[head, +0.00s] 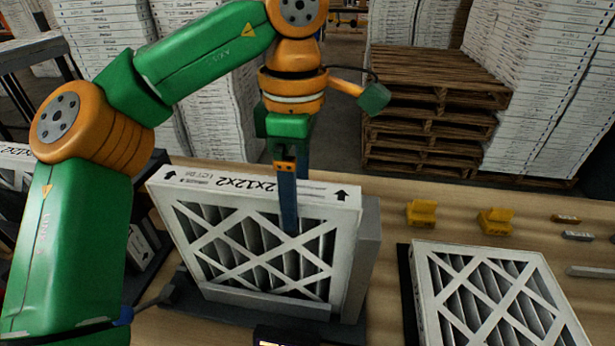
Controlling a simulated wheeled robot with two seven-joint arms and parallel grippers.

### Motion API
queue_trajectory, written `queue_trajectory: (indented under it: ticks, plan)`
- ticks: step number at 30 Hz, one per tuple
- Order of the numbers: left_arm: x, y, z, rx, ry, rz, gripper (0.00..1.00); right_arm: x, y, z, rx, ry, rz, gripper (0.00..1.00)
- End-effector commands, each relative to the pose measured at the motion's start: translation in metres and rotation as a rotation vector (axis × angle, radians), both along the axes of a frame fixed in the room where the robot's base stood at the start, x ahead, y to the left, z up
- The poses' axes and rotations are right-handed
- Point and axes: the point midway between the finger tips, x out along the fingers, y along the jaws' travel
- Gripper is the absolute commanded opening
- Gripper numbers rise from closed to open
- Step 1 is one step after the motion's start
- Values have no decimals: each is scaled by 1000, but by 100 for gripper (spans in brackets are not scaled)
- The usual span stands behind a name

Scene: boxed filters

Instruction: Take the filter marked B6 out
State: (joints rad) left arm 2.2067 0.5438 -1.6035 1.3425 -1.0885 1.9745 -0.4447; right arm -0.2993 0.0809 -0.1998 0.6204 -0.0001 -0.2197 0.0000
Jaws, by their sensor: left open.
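A white-framed pleated filter (240,267) stands upright, tilted slightly back, in a grey holder (367,250) at the middle of the table. Its top edge carries arrows and a partly covered print ending in "2x12x2". I cannot read a B6 mark on any filter. My left gripper (288,228) points down over this filter's top edge, with a blue finger in front of its upper face. It is open; whether the finger touches the filter, I cannot tell. A second filter (495,300) lies face up at the right on a dark base. My right gripper is not in view.
Two yellow blocks (421,213) (495,221) and several small bars (578,236) lie at the back right of the wooden table (390,195). Dark boxes (147,245) with white labels stand at the left. Behind are pallets (430,100) and stacked white cartons (555,85).

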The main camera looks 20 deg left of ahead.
Motion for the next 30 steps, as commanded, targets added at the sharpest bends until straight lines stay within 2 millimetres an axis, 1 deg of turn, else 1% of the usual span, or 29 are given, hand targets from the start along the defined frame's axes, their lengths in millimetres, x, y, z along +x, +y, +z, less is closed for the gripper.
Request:
queue_trajectory:
  ticks: [1,3,6,9,12,18,20,21,23,24,26,27,28,29,30]
  plan:
    - [-1,0,-12,1,4,-2,91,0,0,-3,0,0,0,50]
    - [0,0,-25,-1,4,-2,91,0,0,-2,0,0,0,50]
    - [-1,0,-42,-2,5,-2,91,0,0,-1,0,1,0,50]
    - [0,-1,-53,-5,3,-3,91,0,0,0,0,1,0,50]
    - [0,-1,-58,-6,3,-3,91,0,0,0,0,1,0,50]
    - [0,-1,-59,-8,1,-3,91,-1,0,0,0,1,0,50]
    - [0,-1,-59,-8,1,-3,75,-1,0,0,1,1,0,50]
    - [0,-1,-59,-8,1,-3,64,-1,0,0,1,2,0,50]
    - [0,-1,-59,-8,1,-3,48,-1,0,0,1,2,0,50]
    - [0,-1,-59,-8,1,-3,37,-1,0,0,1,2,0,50]
    - [0,-1,-59,-8,1,-3,21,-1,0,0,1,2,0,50]
    - [0,-1,-59,-8,1,-3,10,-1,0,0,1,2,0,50]
    - [0,-1,-59,-8,1,-3,2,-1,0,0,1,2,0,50]
    - [0,-1,-59,-8,1,-3,0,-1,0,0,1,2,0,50]
    - [0,-1,-59,-8,1,-3,0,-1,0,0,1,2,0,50]
